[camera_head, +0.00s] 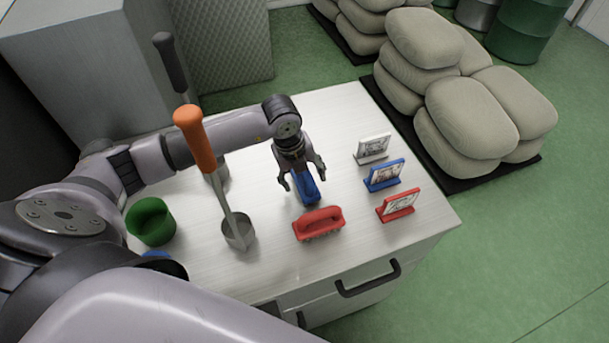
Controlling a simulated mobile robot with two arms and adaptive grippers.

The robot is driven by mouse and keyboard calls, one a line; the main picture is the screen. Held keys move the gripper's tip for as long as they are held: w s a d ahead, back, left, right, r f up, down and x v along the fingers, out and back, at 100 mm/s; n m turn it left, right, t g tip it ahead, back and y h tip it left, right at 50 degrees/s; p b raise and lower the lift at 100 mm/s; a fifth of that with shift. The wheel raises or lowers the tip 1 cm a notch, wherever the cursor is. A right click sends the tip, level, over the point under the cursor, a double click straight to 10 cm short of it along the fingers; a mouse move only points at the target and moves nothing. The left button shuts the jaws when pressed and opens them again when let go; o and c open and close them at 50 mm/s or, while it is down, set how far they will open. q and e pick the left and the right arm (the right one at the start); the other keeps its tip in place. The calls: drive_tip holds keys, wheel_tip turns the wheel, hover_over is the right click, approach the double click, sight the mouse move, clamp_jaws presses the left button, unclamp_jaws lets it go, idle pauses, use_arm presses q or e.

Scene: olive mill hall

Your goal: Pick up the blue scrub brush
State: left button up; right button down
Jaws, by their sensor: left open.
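The blue scrub brush (308,193) lies on the white table, right below my left gripper (303,183). My left gripper is open, with its fingers on either side of the brush. The gripper hides the far part of the brush, and I cannot tell whether the fingers touch it. My right gripper is not in view.
A red brush (318,222) lies just in front of the blue one. White (373,148), blue (384,175) and red (397,205) card stands are to the right.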

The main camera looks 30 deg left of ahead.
use_arm(q)
drive_tip(key=shift+w+d+f, duration=0.1)
drive_tip(key=shift+f, duration=0.85)
drive_tip(key=shift+c, duration=0.2)
drive_tip(key=shift+c, duration=1.3)
drive_tip(key=shift+r, duration=0.1)
drive_tip(key=c, duration=1.2)
drive_tip(key=shift+o, duration=0.2)
